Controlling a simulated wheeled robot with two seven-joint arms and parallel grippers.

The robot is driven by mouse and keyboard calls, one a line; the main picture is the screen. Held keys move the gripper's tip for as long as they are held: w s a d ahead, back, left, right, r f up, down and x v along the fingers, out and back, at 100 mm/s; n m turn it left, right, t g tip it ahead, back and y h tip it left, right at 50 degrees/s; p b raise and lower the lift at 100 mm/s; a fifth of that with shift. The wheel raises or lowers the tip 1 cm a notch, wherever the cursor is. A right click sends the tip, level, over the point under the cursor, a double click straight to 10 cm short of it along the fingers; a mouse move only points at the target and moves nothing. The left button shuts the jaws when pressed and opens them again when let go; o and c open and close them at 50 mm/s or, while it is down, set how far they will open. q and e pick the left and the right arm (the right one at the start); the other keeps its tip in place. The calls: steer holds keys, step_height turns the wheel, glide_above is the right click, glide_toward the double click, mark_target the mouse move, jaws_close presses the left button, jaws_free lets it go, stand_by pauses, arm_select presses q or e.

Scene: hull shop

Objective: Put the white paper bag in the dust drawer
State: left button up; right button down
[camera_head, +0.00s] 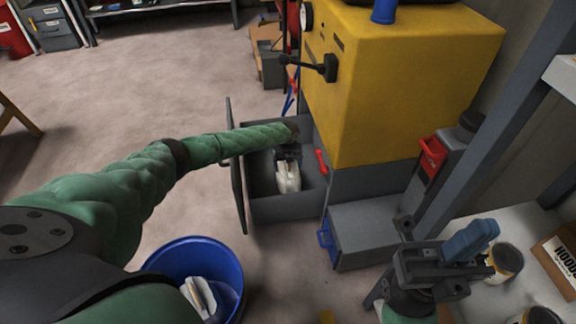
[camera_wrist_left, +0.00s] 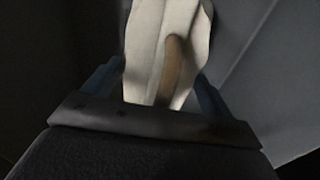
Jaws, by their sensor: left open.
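The white paper bag (camera_head: 288,177) is inside the open grey dust drawer (camera_head: 300,208) under the yellow machine. My left gripper (camera_head: 287,158) reaches down into the drawer right at the bag's far end. In the left wrist view, the bag (camera_wrist_left: 160,50) lies between the two blue fingers of the left gripper (camera_wrist_left: 165,85), which is open around it. The bag shows a brown patch there. Whether the bag rests on the drawer floor is hard to see. My right gripper (camera_head: 468,242) is at the lower right, away from the drawer; its finger gap is unclear.
The yellow machine (camera_head: 400,85) stands behind the drawer. A blue bin (camera_head: 196,252) with pale items stands in front of it at the left. A grey box (camera_head: 372,232) is right of the drawer. A worktop with jars (camera_head: 505,262) is at the right. Floor at left is clear.

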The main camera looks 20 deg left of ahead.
arm_select(q)
step_height(320, 180, up, 12)
steer(key=p, duration=0.3)
steer(key=shift+r, duration=0.15)
stand_by(0.4)
